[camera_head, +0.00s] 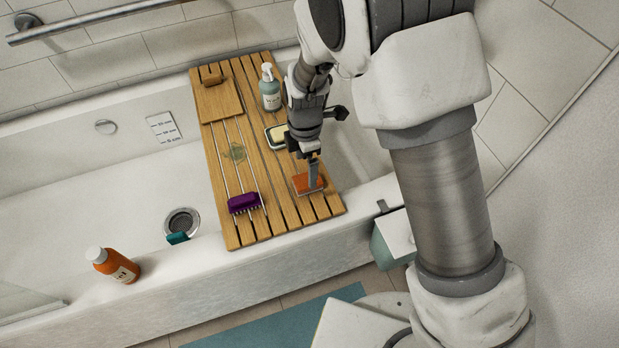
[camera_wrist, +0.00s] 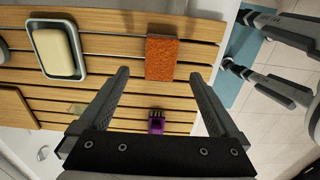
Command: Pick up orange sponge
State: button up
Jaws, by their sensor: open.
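The orange sponge (camera_head: 302,187) lies on the slatted wooden bath tray (camera_head: 247,240), near its front right edge. In the wrist view the sponge (camera_wrist: 161,58) is a rough orange block, upright in the picture, just ahead of the fingertips. My gripper (camera_head: 314,172) points down over the sponge and hides part of it in the head view. In the wrist view my gripper (camera_wrist: 159,75) is open and empty, with one finger to each side of the sponge's line. The exact height above the sponge is hard to tell.
On the tray are a purple brush (camera_head: 244,203), a soap dish (camera_head: 271,139) with pale soap (camera_head: 279,132), a pump bottle (camera_head: 270,94) and a wooden board (camera_head: 217,104). An orange bottle (camera_head: 114,265) stands on the tub's rim. A teal item (camera_head: 178,238) lies by the drain.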

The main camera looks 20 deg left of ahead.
aim_at(307, 179)
notch_tip(307, 179, down, 6)
jog(key=shift+d+f+b, duration=0.1)
jog(key=shift+d+b, duration=0.05)
jog(key=shift+b, duration=1)
jog(key=shift+w, duration=0.1)
jog(key=c, duration=1.4)
jog(key=shift+r, duration=0.25)
notch_tip(307, 179, up, 4)
jog(key=shift+r+p, duration=0.2)
jog(key=shift+p, duration=0.85)
jog(key=s+d+r, duration=0.1)
jog(key=d+r, duration=0.1)
jog(key=d, duration=0.1)
jog(key=s+d+r+p, duration=0.1)
jog(key=d+r, duration=0.1)
jog(key=d, duration=0.2)
jog(key=s+d+r+p, duration=0.1)
jog(key=s+d+r, duration=0.1)
jog(key=d, duration=0.2)
jog(key=shift+s+r, duration=0.1)
jog(key=shift+r, duration=0.05)
